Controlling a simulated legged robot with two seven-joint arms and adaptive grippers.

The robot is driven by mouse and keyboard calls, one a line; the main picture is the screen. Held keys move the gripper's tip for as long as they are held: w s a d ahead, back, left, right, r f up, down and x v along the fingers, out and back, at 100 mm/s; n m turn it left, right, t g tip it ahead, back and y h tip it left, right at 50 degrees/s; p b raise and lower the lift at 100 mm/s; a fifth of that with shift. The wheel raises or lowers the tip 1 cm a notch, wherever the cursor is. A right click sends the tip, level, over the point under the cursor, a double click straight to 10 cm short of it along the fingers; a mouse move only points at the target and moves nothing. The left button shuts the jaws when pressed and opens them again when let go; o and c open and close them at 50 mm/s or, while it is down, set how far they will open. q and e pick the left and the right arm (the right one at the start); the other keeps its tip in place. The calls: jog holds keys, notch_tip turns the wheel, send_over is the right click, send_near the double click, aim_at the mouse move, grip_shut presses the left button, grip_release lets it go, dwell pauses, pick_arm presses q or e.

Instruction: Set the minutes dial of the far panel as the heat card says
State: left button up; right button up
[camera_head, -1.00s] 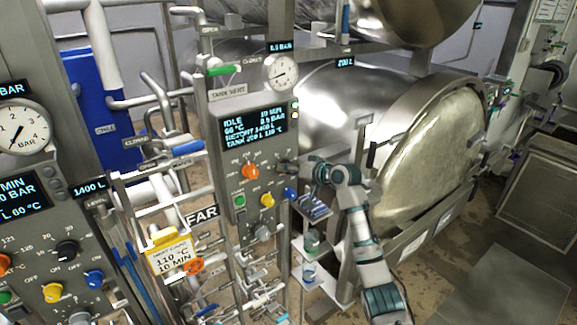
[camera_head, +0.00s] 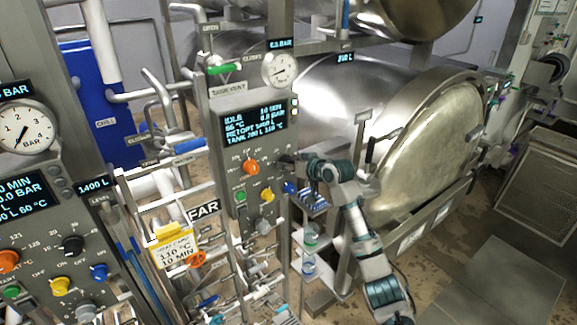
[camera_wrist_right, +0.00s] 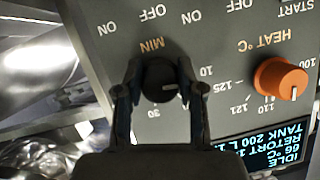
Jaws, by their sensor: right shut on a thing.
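The far panel (camera_head: 228,165), tagged FAR, has a lit display (camera_head: 255,122) that reads IDLE and 10 MIN. The heat card (camera_head: 174,248) reads 110 °C, 10 MIN. In the right wrist view the minutes dial (camera_wrist_right: 160,80) is a dark round knob under the label MIN, with 10 and 30 marked around it. Its pale mark points right, roughly toward the 10 side. My right gripper (camera_wrist_right: 160,88) is shut on this dial, one finger on each side. In the head view the right gripper (camera_head: 292,161) covers the dial. My left gripper is not in view.
The orange heat knob (camera_wrist_right: 281,78) sits beside the minutes dial. A yellow knob (camera_head: 267,195), a green button (camera_head: 240,196) and a blue knob (camera_head: 290,187) are below. The near panel (camera_head: 30,245) stands at left. The steel retort (camera_head: 425,160) is behind my right arm.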

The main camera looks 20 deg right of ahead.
jog(key=shift+f, duration=0.5)
jog(key=o, duration=1.1)
jog(key=shift+o, duration=0.2)
jog(key=shift+w+r, duration=0.15)
jog(key=v, duration=1.2)
